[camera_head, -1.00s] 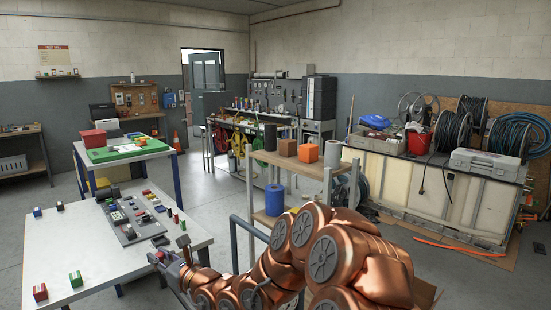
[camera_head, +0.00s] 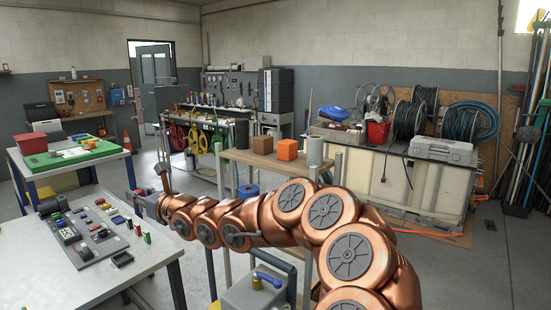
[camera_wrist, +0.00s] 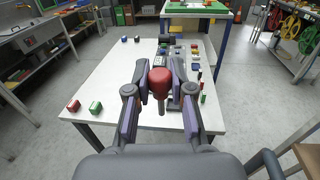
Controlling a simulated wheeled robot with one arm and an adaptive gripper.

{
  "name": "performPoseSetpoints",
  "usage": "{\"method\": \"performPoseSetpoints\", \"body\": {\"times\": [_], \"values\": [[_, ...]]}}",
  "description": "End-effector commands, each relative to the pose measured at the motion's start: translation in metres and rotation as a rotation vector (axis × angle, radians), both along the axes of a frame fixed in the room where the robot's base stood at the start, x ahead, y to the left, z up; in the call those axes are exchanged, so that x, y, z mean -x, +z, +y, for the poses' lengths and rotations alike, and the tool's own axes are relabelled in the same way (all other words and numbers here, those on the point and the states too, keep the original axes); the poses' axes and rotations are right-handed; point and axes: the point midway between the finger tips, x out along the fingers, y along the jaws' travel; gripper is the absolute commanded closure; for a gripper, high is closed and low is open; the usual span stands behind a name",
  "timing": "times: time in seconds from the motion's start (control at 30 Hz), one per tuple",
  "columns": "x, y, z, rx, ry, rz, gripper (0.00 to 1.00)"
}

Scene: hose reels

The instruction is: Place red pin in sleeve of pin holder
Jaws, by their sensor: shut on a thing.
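My gripper (camera_wrist: 162,102) is shut on the red pin (camera_wrist: 160,80). The pin has a rounded red head and a short grey shaft pointing down between the fingers. In the head view my gripper (camera_head: 155,198) is beside the right far edge of the white table, and the pin is too small to make out there. A grey board (camera_head: 88,252) with several small coloured parts lies on the table; it shows partly behind my gripper in the wrist view. I cannot tell which part is the pin holder or its sleeve.
The white table (camera_head: 150,255) also bears small red, green and blue blocks. A green-topped table (camera_head: 88,153) stands behind it. A wooden shelf (camera_head: 235,157) with an orange block (camera_head: 287,149) is behind my arm.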

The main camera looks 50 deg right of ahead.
Motion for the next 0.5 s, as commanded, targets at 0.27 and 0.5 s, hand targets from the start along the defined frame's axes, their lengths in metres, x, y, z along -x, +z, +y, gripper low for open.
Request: {"method": "performPoseSetpoints", "body": {"times": [0.27, 0.5], "values": [[0.01, 0.065, -0.096, -0.002, -0.155, -0.008, 1.0], [0.039, 0.101, -0.192, -0.003, -0.324, -0.003, 1.0]]}}
